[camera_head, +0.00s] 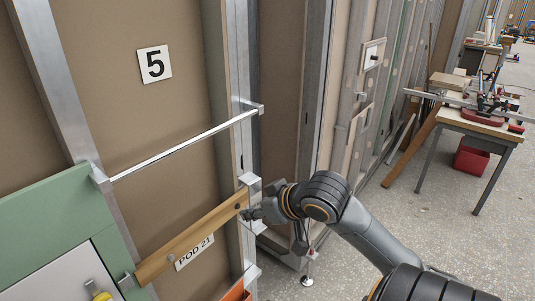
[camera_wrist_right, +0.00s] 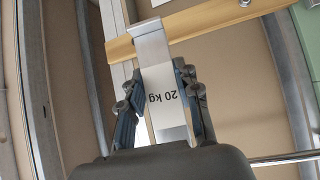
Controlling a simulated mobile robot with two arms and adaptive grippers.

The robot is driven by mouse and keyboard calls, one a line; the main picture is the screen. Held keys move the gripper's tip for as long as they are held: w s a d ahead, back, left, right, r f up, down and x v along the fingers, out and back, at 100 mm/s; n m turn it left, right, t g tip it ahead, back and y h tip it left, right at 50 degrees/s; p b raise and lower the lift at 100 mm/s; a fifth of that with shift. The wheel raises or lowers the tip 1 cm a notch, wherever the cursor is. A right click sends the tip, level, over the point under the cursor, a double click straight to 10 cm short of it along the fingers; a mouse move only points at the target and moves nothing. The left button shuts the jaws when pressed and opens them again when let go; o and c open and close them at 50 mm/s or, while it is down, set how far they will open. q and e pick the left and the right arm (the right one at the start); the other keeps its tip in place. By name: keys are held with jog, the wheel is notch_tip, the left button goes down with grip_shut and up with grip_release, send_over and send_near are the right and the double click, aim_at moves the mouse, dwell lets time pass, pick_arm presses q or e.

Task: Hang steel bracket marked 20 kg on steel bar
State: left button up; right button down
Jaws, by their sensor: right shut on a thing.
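In the head view my right gripper (camera_head: 250,212) is at the rail's right end, below the steel bar. The steel bar (camera_head: 185,146) runs between two metal uprights under the number 5. My left gripper is not in view.
A green panel (camera_head: 55,215) is at the left. A "POD 21" label (camera_head: 194,253) is below the rail. A work table (camera_head: 470,123) with tools and a red bin (camera_head: 476,160) are farther right. Open floor lies between.

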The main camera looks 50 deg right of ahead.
pick_arm(q)
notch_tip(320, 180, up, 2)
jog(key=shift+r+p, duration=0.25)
jog(key=shift+p, duration=0.55)
pick_arm(e)
jog(key=s+d+r+n+y, duration=0.1)
jog(key=s+r, duration=0.2)
jog(key=r, duration=0.9)
jog(key=shift+s+r, duration=0.2)
jog(key=shift+r, duration=0.1)
jog(key=shift+d, duration=0.15)
